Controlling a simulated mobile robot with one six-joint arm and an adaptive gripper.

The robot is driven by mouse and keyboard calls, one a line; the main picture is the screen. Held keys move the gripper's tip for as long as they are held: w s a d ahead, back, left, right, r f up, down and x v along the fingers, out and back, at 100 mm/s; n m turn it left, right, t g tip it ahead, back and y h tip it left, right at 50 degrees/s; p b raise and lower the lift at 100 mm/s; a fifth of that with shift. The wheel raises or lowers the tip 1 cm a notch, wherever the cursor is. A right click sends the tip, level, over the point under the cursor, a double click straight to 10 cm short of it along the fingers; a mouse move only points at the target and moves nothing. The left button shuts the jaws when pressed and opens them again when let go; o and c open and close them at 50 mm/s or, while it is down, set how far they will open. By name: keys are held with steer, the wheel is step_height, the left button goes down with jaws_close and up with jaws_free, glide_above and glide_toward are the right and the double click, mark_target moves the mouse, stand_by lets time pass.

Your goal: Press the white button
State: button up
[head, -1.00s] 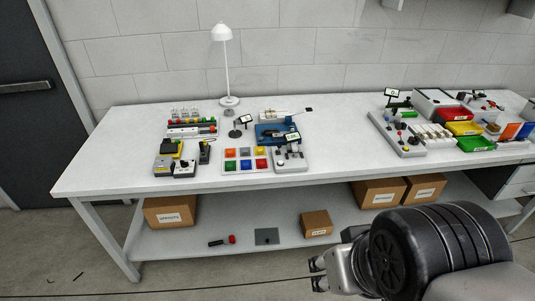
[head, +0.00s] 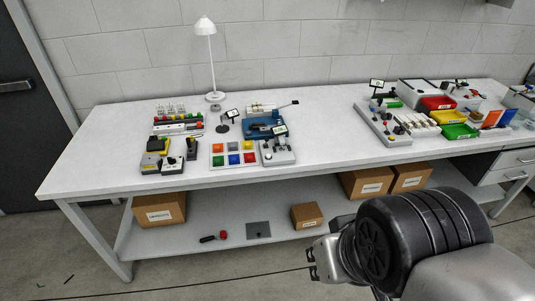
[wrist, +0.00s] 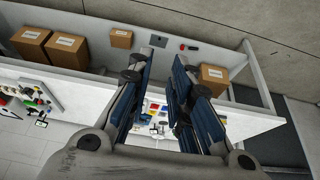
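A white panel (head: 233,167) with several coloured square buttons lies near the front edge of the workbench, left of centre in the head view. I make out orange, green, yellow, blue and red squares; I cannot pick out a white button among them. The panel shows small and partly hidden between my fingers in the wrist view. My gripper (head: 313,264) is in front of the bench, low and to the right of the panel, well apart from it. In the wrist view my gripper (wrist: 163,95) has its two blue-padded fingers spread, with nothing between them.
The white workbench (head: 110,150) also bears a lamp (head: 208,60), a grey joystick device (head: 278,153) right beside the panel, and coloured bins (head: 460,130) at right. Cardboard boxes (head: 159,209) stand on the lower shelf. The bench's front left top is bare.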

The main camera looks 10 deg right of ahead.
jaws_close()
stand_by(1.2)
